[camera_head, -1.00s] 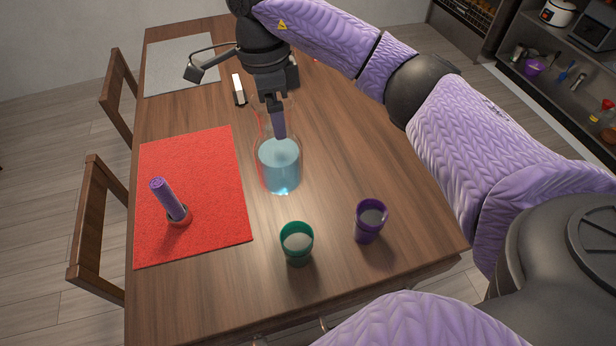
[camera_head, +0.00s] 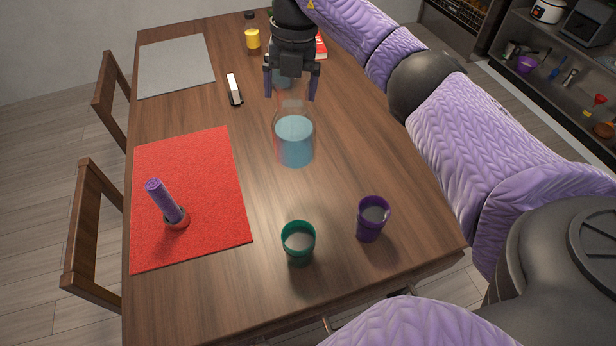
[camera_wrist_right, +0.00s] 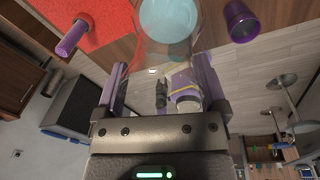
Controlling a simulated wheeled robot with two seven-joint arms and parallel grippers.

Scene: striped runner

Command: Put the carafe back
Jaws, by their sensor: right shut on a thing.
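The clear glass carafe (camera_head: 295,142) holds blue liquid and is near the middle of the wooden table in the head view. My right gripper (camera_head: 292,92) has its two purple fingers on either side of the carafe's upper part and is shut on it. In the right wrist view the carafe's clear glass (camera_wrist_right: 165,50) lies between the fingers, with the blue liquid toward the top. The carafe looks about upright. I cannot tell whether its base touches the table. My left gripper is not in view.
A red mat (camera_head: 215,215) bears a purple cylinder (camera_head: 163,200) in a red holder. A green cup (camera_head: 298,243) and a purple cup (camera_head: 371,218) stand near the front. A grey mat (camera_head: 175,65), a black-and-white object (camera_head: 234,90), a yellow bottle (camera_head: 252,38) and a red book (camera_head: 320,47) are farther back.

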